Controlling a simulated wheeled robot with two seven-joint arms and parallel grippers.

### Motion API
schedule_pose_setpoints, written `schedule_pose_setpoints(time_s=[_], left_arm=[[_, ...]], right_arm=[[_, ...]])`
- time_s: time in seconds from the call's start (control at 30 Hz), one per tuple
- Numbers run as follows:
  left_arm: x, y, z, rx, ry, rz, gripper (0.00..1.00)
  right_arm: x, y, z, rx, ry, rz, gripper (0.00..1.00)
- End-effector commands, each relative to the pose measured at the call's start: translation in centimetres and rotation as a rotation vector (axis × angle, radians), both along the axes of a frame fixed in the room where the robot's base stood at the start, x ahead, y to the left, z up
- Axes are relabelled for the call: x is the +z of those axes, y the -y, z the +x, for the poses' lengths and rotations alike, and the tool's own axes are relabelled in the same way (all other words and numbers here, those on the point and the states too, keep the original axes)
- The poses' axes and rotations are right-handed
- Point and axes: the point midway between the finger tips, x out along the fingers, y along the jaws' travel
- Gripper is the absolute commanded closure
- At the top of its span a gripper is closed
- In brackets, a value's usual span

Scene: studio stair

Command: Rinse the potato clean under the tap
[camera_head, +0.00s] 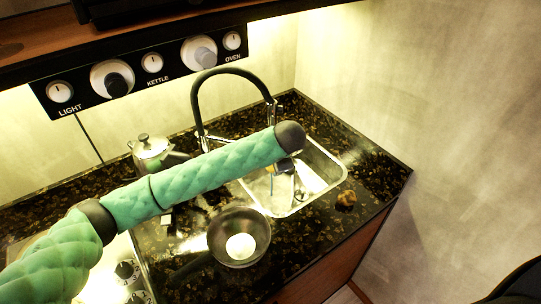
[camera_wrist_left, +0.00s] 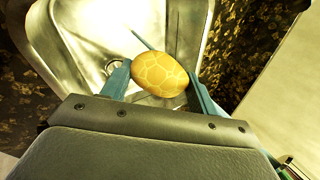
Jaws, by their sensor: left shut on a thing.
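My left gripper (camera_wrist_left: 161,88) is shut on the potato (camera_wrist_left: 158,75), a yellow oval with a net of pale lines, held between its two teal fingers. In the head view my left gripper (camera_head: 283,168) points down over the steel sink (camera_head: 318,187), mostly hidden under my wrist. The sink basin and its drain also show behind the potato in the wrist view. The black arched tap (camera_head: 233,72) rises behind my forearm, its curve ending near my wrist. A thin bluish line meets the potato's top in the wrist view; I cannot tell if it is water. My right gripper is out of view.
A small brown lump (camera_head: 346,199) lies on the dark speckled counter right of the sink. A round pan (camera_head: 240,258) sits in front of the sink. A metal kettle (camera_head: 150,150) stands behind my forearm. A knob panel (camera_head: 140,75) is above. The counter's right edge drops off.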

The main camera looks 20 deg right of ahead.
Motion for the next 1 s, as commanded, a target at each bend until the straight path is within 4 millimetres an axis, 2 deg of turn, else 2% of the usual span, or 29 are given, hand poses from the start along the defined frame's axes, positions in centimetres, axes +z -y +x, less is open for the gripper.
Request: schedule_pose_setpoints(time_s=[0.8, 1.0], left_arm=[[0.1, 0.6, -5.2, 0.0, -0.001, -0.001, 0.65], [0.0, 0.6, -5.6, 0.0, 0.0, -0.001, 0.65]], right_arm=[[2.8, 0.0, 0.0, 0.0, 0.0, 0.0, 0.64], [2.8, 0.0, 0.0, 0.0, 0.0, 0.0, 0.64]])
